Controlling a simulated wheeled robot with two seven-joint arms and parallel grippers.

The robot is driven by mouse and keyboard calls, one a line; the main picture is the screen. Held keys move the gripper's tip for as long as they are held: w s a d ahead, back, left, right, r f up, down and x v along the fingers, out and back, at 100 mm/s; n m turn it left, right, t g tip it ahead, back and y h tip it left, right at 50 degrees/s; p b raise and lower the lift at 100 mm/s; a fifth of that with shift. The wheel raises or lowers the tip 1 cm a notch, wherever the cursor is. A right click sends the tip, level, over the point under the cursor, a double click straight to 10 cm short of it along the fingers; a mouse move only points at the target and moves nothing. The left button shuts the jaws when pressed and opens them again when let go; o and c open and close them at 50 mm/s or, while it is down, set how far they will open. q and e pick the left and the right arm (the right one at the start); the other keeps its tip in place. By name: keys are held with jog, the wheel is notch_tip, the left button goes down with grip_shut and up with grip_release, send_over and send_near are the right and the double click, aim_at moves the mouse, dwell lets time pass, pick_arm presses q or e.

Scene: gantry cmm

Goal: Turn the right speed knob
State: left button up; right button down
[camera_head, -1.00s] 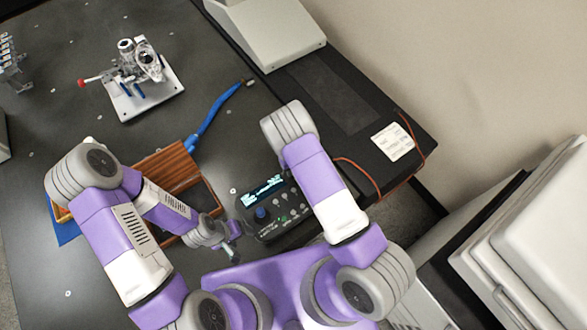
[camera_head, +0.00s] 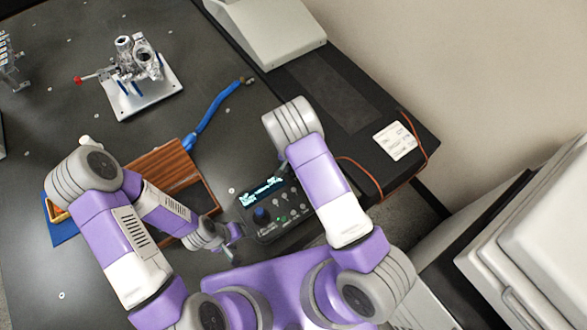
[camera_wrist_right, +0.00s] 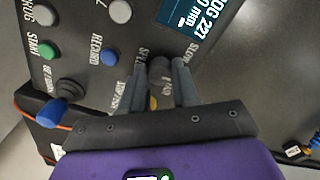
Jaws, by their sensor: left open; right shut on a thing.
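The dark control box (camera_head: 248,231) with its lit screen (camera_head: 262,191) sits on the table in the head view. In the right wrist view the dark speed knob (camera_wrist_right: 159,69) stands on the panel (camera_wrist_right: 75,18), beside partly hidden lettering and the word SLOW. My right gripper (camera_wrist_right: 159,82) has one finger on each side of this knob and is shut on it. My left gripper (camera_head: 231,236) is open and empty, just left of the box.
In the right wrist view a joystick (camera_wrist_right: 67,98), a blue button (camera_wrist_right: 109,57) and a green button (camera_wrist_right: 45,52) are left of the knob. A wooden tray (camera_head: 205,190), a blue cable (camera_head: 214,108) and a metal part on a plate (camera_head: 160,92) are on the table.

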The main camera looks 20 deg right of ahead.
jog(key=m, duration=0.5)
jog(key=shift+m, duration=0.3)
jog(key=m, duration=0.5)
jog(key=shift+w, duration=0.1)
jog(key=shift+r, duration=0.1)
jog(key=c, duration=0.8)
grip_release()
jog(key=shift+c, duration=0.2)
notch_tip(320, 180, up, 8)
jog(key=shift+f, duration=0.25)
